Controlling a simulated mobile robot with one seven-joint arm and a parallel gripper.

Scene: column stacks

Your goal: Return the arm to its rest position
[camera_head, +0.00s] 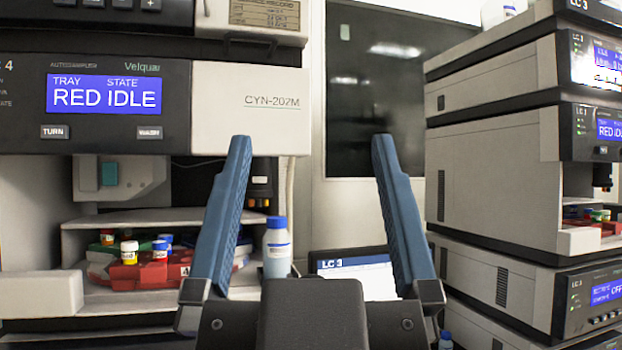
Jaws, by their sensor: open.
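My gripper (311,142) is in the middle of the head view, with its two blue fingers pointing up and spread wide apart. It is open and nothing is between the fingers. The dark gripper body (313,312) is at the bottom centre. The fingers overlap the view of the left instrument stack and the dark panel behind. The rest of my arm is hidden.
At left, an autosampler (105,92) reads "RED IDLE"; below it a red tray (137,274) holds capped vials. A blue-capped bottle (277,252) and an LC 3 screen (358,268) sit behind my fingers. Another instrument stack (490,190) stands close at right.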

